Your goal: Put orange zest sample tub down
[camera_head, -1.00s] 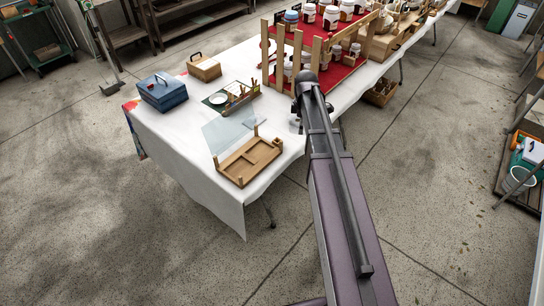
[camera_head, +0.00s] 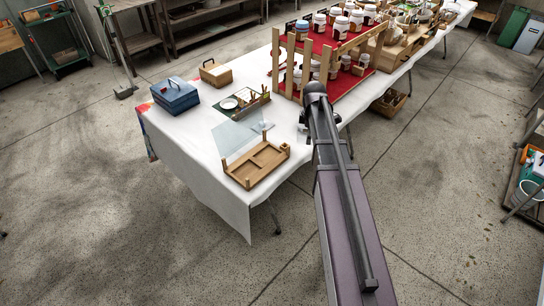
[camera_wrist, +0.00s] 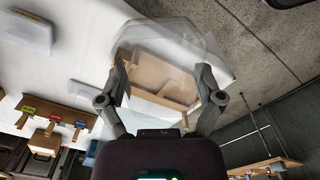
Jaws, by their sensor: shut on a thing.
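In the wrist view, my gripper (camera_wrist: 161,72) has its two fingers on either side of a clear, see-through tub (camera_wrist: 168,32). I take this to be the sample tub; no label or contents can be read. The wooden tray shows through it. In the head view, my arm hides most of the gripper, and a small pale, clear patch (camera_head: 302,134) shows beside the wrist, over the table's near edge. The tub is held up; its height above the table cannot be told.
The white-clothed table (camera_head: 196,150) holds a wooden tray (camera_head: 246,172), a clear panel (camera_head: 235,137), a blue box (camera_head: 176,96), a wooden box (camera_head: 216,74) and a green tray (camera_head: 253,109). A red-shelved wooden rack (camera_head: 290,62) with jars stands behind my wrist. Some cloth near the front left is bare.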

